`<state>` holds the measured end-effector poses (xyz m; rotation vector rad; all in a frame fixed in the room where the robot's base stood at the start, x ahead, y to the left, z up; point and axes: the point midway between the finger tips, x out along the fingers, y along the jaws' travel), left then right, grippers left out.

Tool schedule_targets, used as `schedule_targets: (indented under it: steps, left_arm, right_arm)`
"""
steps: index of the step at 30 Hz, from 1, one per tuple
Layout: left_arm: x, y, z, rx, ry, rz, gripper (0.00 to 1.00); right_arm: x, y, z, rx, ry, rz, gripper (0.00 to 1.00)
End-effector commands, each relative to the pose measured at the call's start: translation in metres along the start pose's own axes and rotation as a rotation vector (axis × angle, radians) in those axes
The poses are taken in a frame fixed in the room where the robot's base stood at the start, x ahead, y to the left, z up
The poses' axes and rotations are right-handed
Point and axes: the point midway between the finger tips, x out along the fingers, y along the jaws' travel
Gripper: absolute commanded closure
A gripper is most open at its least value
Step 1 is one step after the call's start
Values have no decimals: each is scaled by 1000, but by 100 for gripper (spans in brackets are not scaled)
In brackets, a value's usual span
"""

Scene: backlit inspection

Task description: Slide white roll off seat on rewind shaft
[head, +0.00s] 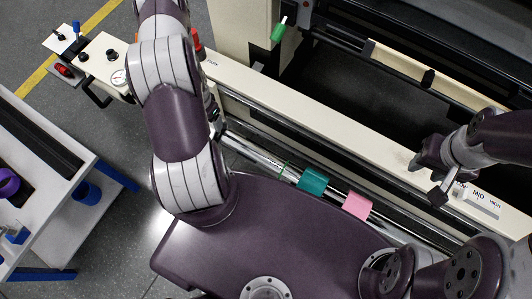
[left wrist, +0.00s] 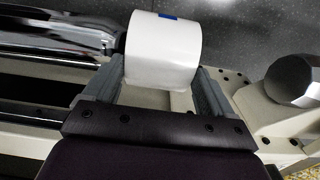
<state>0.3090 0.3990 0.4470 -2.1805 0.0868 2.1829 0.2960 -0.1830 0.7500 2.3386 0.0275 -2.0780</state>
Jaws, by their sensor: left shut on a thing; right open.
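In the left wrist view the white roll (left wrist: 163,52), with a small blue mark on its top, sits between the fingers of my left gripper (left wrist: 160,72), which is shut on it. The shiny rewind shaft (left wrist: 60,32) meets the roll's left side; the roll's bore and seat are hidden. In the head view the shaft (head: 250,153) runs diagonally along the machine front, but my left arm hides the white roll and most of the left gripper. My right gripper (head: 428,173) is open and empty above the cream rail at right.
A teal roll (head: 313,180) and a pink roll (head: 357,205) are farther along the shaft. A cream rail (head: 320,125) runs above it. A LOW/MID/HIGH block (head: 480,199) is near my right gripper. A white cart (head: 62,190) with purple and blue cups stands at left.

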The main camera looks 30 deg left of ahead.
Motion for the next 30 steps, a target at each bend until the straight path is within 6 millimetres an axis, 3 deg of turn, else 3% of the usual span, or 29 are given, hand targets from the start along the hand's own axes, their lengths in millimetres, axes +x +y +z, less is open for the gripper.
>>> schedule_targets:
  steps: [15,30]
  left_arm:
    - [-2,-17,0,-2,1,-1,46]
    - [0,-19,1,0,1,-1,46]
  right_arm:
    - [-30,0,-4,0,0,0,57]
    - [-31,0,-4,0,0,0,57]
